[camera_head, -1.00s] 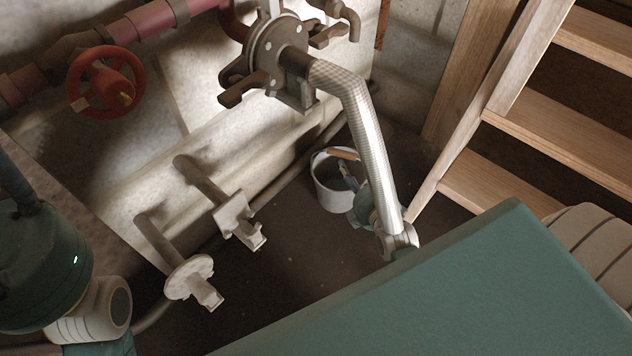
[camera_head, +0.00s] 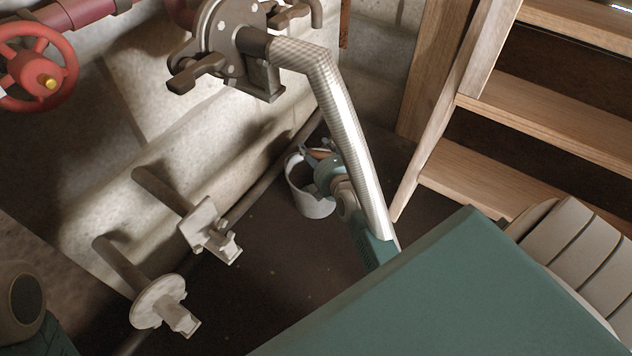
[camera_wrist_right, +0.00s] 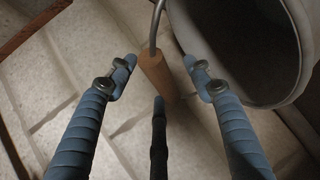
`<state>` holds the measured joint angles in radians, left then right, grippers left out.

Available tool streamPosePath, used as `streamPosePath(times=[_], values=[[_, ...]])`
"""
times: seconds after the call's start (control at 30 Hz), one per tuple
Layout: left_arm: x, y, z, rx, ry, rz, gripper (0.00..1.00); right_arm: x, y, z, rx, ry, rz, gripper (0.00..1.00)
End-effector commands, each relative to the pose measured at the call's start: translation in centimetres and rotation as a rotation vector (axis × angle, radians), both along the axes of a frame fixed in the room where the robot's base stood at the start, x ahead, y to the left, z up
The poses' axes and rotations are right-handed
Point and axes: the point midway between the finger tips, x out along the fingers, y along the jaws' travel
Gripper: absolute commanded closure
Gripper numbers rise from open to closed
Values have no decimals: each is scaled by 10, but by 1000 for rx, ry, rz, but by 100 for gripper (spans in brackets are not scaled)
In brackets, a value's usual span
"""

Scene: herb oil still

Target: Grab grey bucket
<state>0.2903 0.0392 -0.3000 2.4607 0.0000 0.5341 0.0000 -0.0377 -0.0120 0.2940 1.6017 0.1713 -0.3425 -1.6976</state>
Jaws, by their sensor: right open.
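The grey bucket (camera_head: 309,203) stands on the dark floor beside the wall, partly hidden by my right arm. Its wooden handle grip (camera_head: 320,153) shows above the rim. My right gripper (camera_head: 306,152) is at the top of the bucket, by the handle, and is small in this view. In the right wrist view, its two blue fingers (camera_wrist_right: 160,66) are open, one on each side of the wooden grip (camera_wrist_right: 153,75). They appear apart from the grip. The bucket's open mouth (camera_wrist_right: 245,50) fills the upper right. My left gripper is out of view.
A silver pipe (camera_head: 345,120) slopes down from a dark flanged fitting (camera_head: 235,45) and hides part of my right arm. Wooden stairs (camera_head: 520,120) stand at the right. Pale fittings (camera_head: 210,232) stick out from the wall. A red valve wheel (camera_head: 35,70) is at upper left.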

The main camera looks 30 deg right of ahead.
Motion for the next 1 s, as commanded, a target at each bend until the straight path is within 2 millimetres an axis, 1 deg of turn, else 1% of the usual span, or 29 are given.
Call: streamPosePath(times=[0.23, 0.27, 0.4, 0.47, 0.5, 1.0], values=[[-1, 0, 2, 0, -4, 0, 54, 2, -1, 0, -1, 0, 0, 48], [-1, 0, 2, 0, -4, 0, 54, 2, -1, 0, -1, 0, 0, 52], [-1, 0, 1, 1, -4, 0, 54, 2, -1, 0, -1, 1, -1, 80], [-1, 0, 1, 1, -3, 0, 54, 1, -1, 0, -1, 2, 0, 92], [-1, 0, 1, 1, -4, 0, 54, 1, -1, -1, -1, 2, 0, 100], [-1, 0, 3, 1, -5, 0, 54, 0, -2, 1, -6, 7, 0, 100]])
